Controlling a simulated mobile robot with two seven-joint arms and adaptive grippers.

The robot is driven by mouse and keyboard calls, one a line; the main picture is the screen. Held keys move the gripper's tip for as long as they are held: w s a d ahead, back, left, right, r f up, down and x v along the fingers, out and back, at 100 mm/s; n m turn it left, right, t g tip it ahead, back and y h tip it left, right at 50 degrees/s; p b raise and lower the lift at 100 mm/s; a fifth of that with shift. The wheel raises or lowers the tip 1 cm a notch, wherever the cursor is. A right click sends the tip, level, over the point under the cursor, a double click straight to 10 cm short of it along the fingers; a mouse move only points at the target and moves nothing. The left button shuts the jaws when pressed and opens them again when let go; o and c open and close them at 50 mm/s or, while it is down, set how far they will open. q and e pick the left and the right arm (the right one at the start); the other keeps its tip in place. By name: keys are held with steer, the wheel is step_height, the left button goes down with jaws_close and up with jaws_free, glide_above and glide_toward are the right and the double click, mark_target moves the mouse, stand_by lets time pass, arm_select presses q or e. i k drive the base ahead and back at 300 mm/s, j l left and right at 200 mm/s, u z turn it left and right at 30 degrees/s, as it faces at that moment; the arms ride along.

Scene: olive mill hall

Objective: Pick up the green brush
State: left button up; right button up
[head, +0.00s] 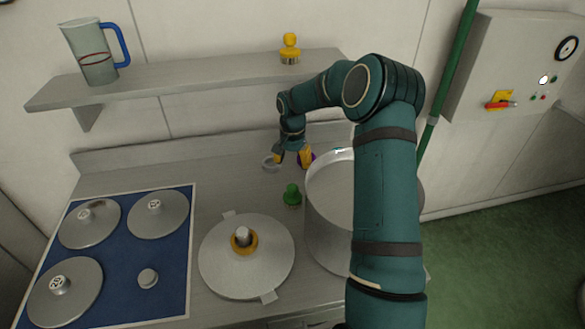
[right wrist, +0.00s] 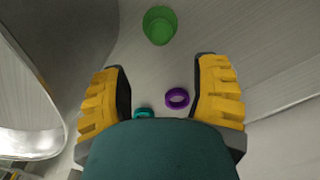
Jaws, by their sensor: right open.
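A small green object with a knobbed top, which looks like the green brush (head: 292,195), stands on the steel counter between the round lid and the big pot. In the right wrist view it shows as a green round shape (right wrist: 160,25) at the top, beyond the fingertips. My right gripper (head: 292,158) is at the back of the counter, behind the brush and apart from it. Its yellow-padded fingers are spread wide (right wrist: 163,85) with nothing held between them. My left gripper is not in view.
A big steel pot (head: 328,235) stands right of the brush, a lid (head: 247,275) to its left. A purple ring (right wrist: 177,97) and a teal ring (right wrist: 144,113) lie near my right gripper. A shelf (head: 200,85) with a jug (head: 92,55) is above. A green pole (head: 455,60) stands right.

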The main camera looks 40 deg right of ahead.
mark_target(292, 199)
steer(key=k+j, duration=0.1)
steer(key=j, duration=0.4)
steer(key=k+j, duration=0.1)
steer(key=j, duration=0.85)
steer(key=k, duration=0.05)
